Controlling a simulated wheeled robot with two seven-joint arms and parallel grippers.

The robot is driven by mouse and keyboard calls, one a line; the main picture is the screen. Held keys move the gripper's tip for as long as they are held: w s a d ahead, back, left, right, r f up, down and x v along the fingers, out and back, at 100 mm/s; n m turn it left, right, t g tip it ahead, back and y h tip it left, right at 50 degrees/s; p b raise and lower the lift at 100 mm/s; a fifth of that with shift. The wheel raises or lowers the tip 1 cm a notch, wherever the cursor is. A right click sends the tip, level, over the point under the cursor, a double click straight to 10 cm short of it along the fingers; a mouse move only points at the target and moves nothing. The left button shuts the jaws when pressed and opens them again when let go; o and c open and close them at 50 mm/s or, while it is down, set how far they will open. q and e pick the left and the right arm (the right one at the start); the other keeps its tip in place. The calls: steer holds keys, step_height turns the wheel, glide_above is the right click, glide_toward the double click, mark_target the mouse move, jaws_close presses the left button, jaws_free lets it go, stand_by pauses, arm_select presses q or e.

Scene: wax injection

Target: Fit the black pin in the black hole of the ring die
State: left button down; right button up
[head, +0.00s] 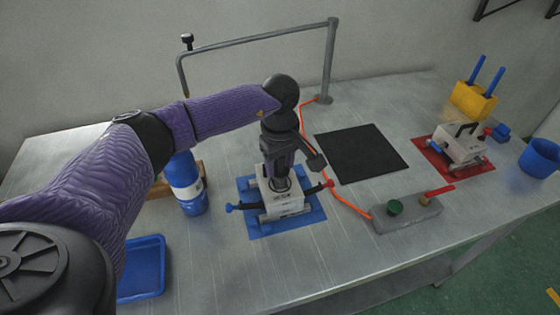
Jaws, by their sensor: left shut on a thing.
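My left gripper (280,178) points down at the top of a pale grey die block (288,204), which I take to be the ring die. The die sits on a blue mat (258,228). The black hole is hidden, so I cannot tell how far the pin is in. My right gripper is out of view.
A blue bottle (186,184) stands close left of the die. A blue tray (143,268) lies front left. A black mat (360,153) is bare. A grey box with a green button (395,208) stands right. Another die (459,149) sits on a red mat (436,162).

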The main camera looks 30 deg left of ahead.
mark_target(280, 174)
arm_select(q)
steer(key=shift+f+b, duration=1.4)
steer(key=shift+f, duration=0.4)
steer(key=shift+c, duration=0.4)
jaws_free()
steer(key=shift+r, duration=0.15)
step_height(280, 174, up, 10)
steer(key=shift+f+p, duration=0.15)
steer(key=shift+p, duration=0.8)
